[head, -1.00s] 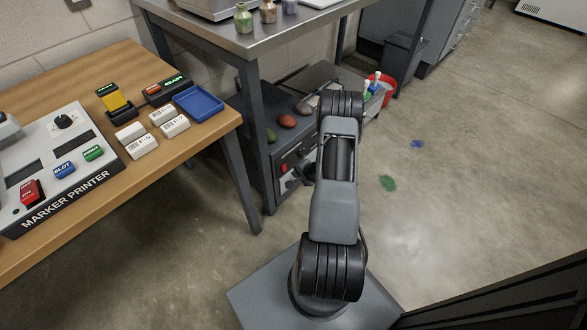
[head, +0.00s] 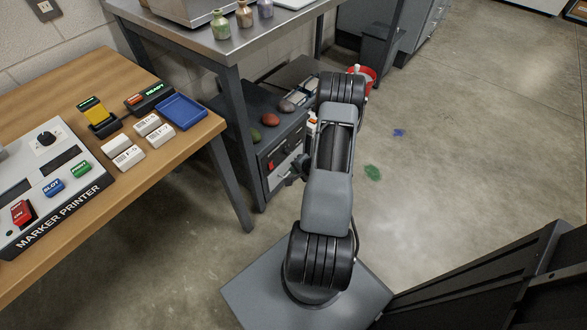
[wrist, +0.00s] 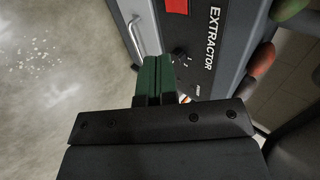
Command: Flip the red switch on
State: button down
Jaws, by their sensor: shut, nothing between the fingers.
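A red switch (wrist: 177,6) is cut off by the top edge of the wrist view, on the dark panel of a unit marked EXTRACTOR (wrist: 213,40). In the head view the red part (head: 271,166) shows small on the unit's front under the metal table. My gripper (wrist: 158,62) has green fingers pressed together, with nothing between them. They point toward the panel, below the red switch in the wrist view, near a small black knob (wrist: 180,56). Whether the fingertips touch the panel I cannot tell. The switch's position is not readable.
A metal handle (wrist: 136,36) is left of the panel. Round coloured stones (head: 271,119) lie on top of the unit. A wooden table (head: 150,172) with a marker printer (head: 62,205) stands at left. A dark structure (head: 500,285) is at lower right. The floor at right is open.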

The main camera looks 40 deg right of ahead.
aim_at(271, 166)
jog(key=shift+s+f+g, duration=0.15)
jog(key=shift+f+g, duration=0.15)
jog(key=shift+f, duration=0.4)
jog(key=shift+f, duration=0.1)
jog(key=w+r+b+x, duration=0.2)
jog(key=b+x, duration=0.4)
jog(key=x, duration=0.7)
